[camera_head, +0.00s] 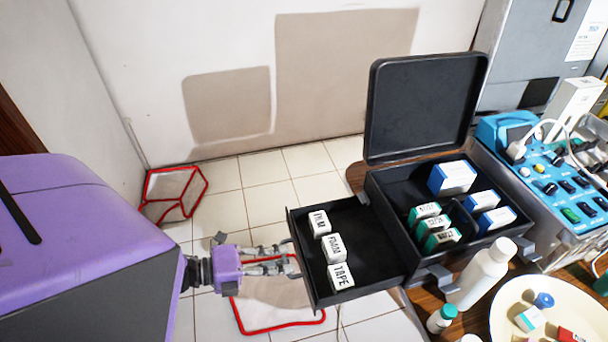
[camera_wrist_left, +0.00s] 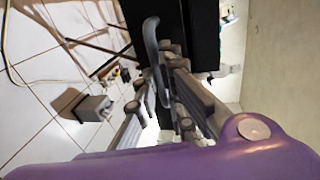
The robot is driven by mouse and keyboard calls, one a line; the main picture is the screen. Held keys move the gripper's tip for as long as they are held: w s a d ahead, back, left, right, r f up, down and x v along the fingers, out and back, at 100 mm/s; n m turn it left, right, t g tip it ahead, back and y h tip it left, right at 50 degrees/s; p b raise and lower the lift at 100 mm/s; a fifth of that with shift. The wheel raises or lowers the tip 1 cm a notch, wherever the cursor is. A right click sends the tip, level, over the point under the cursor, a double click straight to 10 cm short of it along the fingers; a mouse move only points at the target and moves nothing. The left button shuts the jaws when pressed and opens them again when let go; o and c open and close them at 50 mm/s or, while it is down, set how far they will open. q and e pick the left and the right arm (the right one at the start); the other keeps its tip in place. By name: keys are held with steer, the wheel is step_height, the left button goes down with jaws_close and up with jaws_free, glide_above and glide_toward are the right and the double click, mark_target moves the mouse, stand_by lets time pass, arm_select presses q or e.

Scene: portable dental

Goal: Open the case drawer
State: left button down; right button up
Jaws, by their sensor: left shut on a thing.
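The black case (camera_head: 420,180) stands on a wooden table with its lid (camera_head: 425,105) up. Its drawer (camera_head: 375,250) sticks out to the left, well clear of the case body. White boxes lettered FILM, FOAM and TAPE (camera_head: 341,276) lie in the drawer. My left gripper (camera_head: 287,258) is at the drawer's left front face and is shut on its handle. In the left wrist view the grey curved handle (camera_wrist_left: 151,40) runs between the gripper's fingers (camera_wrist_left: 172,85), beside the dark drawer front (camera_wrist_left: 200,35). My right gripper is not in view.
A white bottle (camera_head: 483,272), a smaller bottle (camera_head: 441,318) and a cream tray (camera_head: 505,330) are close to the case's front right. A blue device (camera_head: 565,205) stands at the right. Red-edged frames (camera_head: 174,190) are on the tiled floor.

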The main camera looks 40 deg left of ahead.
arm_select(q)
steer(key=shift+s+a+f, duration=0.15)
steer(key=shift+s+a, duration=0.2)
steer(key=shift+s, duration=0.15)
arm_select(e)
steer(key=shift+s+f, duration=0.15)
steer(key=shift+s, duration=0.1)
arm_select(q)
steer(key=c, duration=1.9)
jaws_free()
steer(key=shift+c, duration=0.2)
steer(key=shift+o, duration=0.4)
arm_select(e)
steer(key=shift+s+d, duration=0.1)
arm_select(q)
steer(key=v, duration=1.2)
